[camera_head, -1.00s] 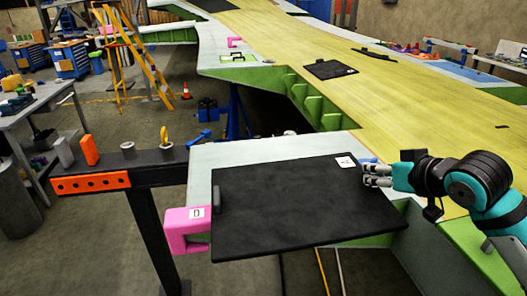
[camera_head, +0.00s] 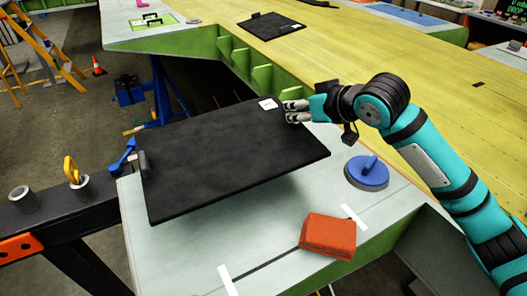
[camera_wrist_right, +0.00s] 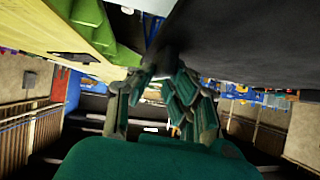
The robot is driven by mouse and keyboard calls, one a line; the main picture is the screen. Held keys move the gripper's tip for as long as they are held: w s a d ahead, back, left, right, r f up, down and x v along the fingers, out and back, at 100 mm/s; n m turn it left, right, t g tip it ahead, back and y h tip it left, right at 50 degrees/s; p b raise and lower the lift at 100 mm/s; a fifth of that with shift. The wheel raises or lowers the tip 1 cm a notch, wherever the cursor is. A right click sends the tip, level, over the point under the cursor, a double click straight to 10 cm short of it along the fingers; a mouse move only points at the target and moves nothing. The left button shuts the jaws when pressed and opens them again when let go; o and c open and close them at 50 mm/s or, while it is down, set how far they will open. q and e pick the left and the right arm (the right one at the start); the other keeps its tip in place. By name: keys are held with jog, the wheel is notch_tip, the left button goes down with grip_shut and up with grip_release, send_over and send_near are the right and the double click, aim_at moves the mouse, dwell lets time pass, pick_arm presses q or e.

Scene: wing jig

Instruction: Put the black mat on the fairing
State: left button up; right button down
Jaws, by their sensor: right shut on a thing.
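The black mat (camera_head: 235,155) is a large flat dark sheet with a white label at its far right corner and a small dark handle at its left edge. My right gripper (camera_head: 291,112) is shut on its far right corner, beside the label. The mat hangs over the pale grey panel (camera_head: 180,255), probably the fairing, with a shadow beneath; its left part reaches past the panel's edge. In the right wrist view the mat (camera_wrist_right: 250,45) fills the upper right, above the fingers (camera_wrist_right: 165,88). My left gripper is not in view.
A blue suction cup (camera_head: 367,172) and an orange-red block (camera_head: 328,235) sit on the panel, near white tape strips. A dark beam (camera_head: 60,212) with round posts stands at left. The yellow wing (camera_head: 400,80) carries another dark mat (camera_head: 271,26).

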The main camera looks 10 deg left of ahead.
aim_at(302, 128)
jog(key=f, duration=0.3)
jog(key=f+p, duration=0.1)
jog(key=shift+s+d+f, duration=0.25)
jog(key=shift+s, duration=0.05)
jog(key=shift+w+a+f, duration=0.15)
jog(key=shift+f, duration=0.5)
notch_tip(302, 128, down, 3)
jog(key=shift+f+p, duration=0.1)
jog(key=shift+p, duration=0.25)
jog(key=shift+f, duration=0.15)
jog(key=c, duration=1.4)
grip_release()
jog(key=shift+c, duration=0.2)
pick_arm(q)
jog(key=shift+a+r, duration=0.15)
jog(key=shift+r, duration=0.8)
pick_arm(e)
jog(key=shift+o, duration=0.6)
